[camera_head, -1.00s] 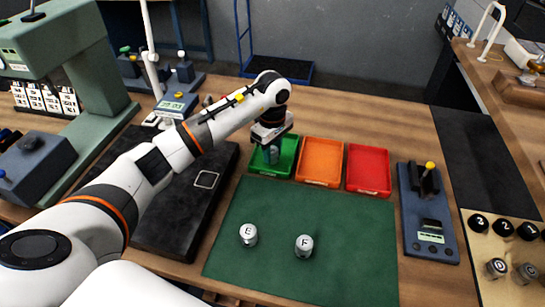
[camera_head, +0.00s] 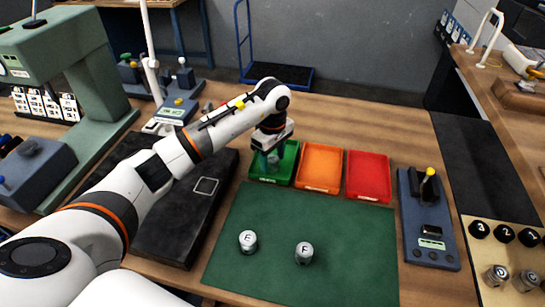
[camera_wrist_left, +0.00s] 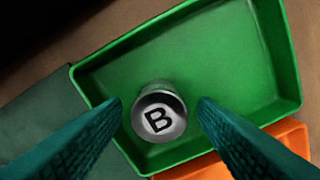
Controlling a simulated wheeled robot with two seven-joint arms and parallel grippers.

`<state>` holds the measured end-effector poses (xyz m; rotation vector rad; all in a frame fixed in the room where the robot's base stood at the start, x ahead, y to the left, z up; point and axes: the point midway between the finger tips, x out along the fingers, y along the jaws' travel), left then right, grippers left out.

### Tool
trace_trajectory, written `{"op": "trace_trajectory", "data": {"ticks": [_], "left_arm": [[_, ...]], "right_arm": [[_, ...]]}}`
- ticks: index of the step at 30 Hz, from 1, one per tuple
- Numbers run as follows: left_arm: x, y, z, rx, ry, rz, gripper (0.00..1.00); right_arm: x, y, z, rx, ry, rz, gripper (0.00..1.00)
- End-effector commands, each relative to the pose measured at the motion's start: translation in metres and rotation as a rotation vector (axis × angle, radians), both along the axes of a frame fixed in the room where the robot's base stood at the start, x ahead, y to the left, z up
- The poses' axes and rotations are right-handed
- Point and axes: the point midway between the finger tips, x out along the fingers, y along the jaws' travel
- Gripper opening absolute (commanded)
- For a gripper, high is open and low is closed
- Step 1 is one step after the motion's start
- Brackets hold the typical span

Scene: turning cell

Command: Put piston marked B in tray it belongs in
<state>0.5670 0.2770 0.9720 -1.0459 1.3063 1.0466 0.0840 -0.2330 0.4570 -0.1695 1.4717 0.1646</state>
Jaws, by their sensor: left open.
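The piston marked B (camera_wrist_left: 158,115) stands inside the green tray (camera_wrist_left: 215,62), near one corner, with its letter facing up in the left wrist view. My left gripper (camera_wrist_left: 160,108) is open, with one finger on each side of the piston and a gap visible around it. In the head view my left gripper (camera_head: 271,150) is over the left part of the green tray (camera_head: 287,165) and hides most of the piston. The orange tray (camera_head: 320,168) and the red tray (camera_head: 368,176) stand to the right of the green one. My right gripper is not in view.
Pistons marked E (camera_head: 248,241) and F (camera_head: 304,253) stand on the green mat (camera_head: 345,235). A dark plate (camera_head: 180,215) lies left of the mat. A blue gauge block (camera_head: 428,220) stands right of the trays. Several pistons stand at the far right.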

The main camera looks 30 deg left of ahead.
Motion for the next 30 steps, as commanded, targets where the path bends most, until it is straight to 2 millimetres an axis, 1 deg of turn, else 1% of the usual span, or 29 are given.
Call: {"op": "trace_trajectory", "data": {"ticks": [1, 9, 12, 15, 20, 30], "left_arm": [[0.001, 0.001, 0.015, 0.001, -0.003, 0.0, 0.54], [0.001, 0.001, 0.076, 0.002, -0.005, 0.0, 0.54], [0.001, 0.001, 0.093, 0.002, -0.002, 0.001, 0.54], [0.001, 0.001, 0.105, 0.002, -0.002, 0.001, 0.54], [0.0, 0.0, 0.115, 0.001, -0.002, 0.0, 0.54], [0.0, 0.0, 0.115, 0.001, -0.001, 0.001, 0.54]], "right_arm": [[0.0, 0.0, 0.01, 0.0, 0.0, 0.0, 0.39], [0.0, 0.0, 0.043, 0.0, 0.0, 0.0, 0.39], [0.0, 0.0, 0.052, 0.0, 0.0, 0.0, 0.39], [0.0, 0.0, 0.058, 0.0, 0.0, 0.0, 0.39], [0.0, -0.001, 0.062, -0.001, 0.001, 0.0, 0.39], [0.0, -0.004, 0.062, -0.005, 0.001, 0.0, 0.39]]}}
